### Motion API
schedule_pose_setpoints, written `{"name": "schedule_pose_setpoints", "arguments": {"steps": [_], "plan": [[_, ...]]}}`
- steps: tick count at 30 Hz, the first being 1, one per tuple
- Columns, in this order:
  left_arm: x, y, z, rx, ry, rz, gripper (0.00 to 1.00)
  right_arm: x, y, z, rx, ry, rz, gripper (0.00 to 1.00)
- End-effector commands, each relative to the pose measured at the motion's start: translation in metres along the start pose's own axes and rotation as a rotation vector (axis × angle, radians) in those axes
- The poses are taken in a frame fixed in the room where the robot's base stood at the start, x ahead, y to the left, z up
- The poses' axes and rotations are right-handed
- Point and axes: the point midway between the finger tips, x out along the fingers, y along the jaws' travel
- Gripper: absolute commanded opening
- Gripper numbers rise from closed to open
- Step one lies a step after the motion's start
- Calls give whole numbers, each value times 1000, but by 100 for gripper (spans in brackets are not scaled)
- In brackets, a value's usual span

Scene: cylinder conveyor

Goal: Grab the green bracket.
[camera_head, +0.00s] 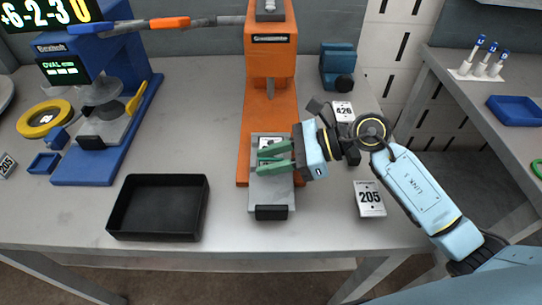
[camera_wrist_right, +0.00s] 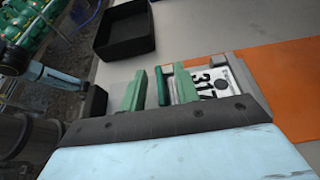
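My right gripper (camera_head: 262,159) has two green fingers and reaches in from the right over the grey bed of the orange press. The fingers are apart in both views. In the right wrist view, a narrow dark green piece (camera_wrist_right: 162,88), which may be the green bracket, shows between the open fingers (camera_wrist_right: 158,90), with small gaps on both sides. Its lower end is hidden by the gripper body. In the head view the fingers largely hide it. My left gripper is not clearly in view.
The orange press (camera_head: 269,55) rises behind the gripper. A black tray (camera_head: 158,236) sits left of it, also in the right wrist view (camera_wrist_right: 128,48). The bench's front middle is mostly clear.

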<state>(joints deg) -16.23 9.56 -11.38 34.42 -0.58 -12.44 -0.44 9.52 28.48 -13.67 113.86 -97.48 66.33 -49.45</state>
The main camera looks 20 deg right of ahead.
Motion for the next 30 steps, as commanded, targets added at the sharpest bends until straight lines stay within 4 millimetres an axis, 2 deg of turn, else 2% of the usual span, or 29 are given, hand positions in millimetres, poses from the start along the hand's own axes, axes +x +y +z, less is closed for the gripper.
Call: {"name": "schedule_pose_setpoints", "arguments": {"steps": [4, 12, 23, 26, 30], "plan": [[0, 0, 0, -1, 0, 0, 36, 0, 0, 0, 0, 0, 0, 31], [0, 0, 0, -2, -1, 0, 36, -1, 0, 0, 0, 0, 0, 0], [-1, 1, 6, -2, -8, 1, 36, -1, 0, 2, -1, -2, -1, 0], [-3, 1, 7, -2, -10, 1, 36, -4, 0, 9, -4, -2, -1, 0], [-8, 1, 7, -3, -10, 2, 36, -14, 0, 33, -8, -2, -2, 0]]}}
